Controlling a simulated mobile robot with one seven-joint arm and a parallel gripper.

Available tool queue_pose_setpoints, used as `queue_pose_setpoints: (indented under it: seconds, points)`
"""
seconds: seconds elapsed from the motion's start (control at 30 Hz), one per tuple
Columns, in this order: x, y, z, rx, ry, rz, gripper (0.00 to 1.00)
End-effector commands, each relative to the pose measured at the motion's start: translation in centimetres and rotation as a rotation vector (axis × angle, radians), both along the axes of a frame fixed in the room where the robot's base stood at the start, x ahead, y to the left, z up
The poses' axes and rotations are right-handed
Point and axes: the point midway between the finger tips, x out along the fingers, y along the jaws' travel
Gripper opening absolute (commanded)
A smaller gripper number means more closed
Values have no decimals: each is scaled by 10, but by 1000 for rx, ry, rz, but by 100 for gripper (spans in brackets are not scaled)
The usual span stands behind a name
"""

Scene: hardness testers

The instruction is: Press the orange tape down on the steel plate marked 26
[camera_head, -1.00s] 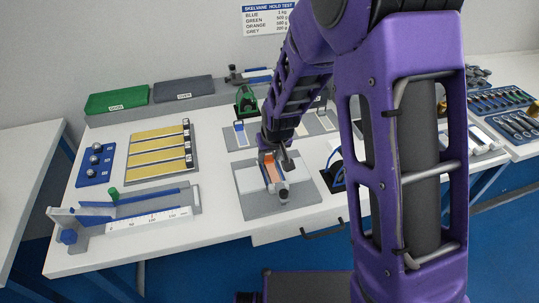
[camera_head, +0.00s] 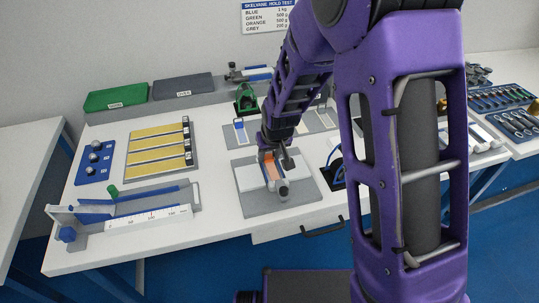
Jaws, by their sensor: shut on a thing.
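The orange tape (camera_head: 270,168) shows as a short strip on a pale panel of a grey plate (camera_head: 305,196) at the front middle of the bench. My gripper (camera_head: 277,170) is low over this plate, close to the tape, and hides part of it. It is shut on a small grey roller-like thing (camera_head: 283,189), whose rounded end shows below the fingers. I cannot tell whether this touches the tape. No number 26 can be read on the plate.
A white-scaled lever device (camera_head: 125,212) stands at front left, with a board of yellow strips (camera_head: 158,150) behind it. A blue tray of metal balls (camera_head: 96,160) lies far left. A plate with a blue-marked strip (camera_head: 240,132) lies behind my gripper.

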Motion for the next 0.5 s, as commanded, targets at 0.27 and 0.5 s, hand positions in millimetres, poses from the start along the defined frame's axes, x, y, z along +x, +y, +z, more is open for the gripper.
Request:
queue_pose_setpoints:
  seconds: [0.27,0.5]
  points:
    - [0,0,0,0,1,0,78]
    - [0,0,0,0,1,0,78]
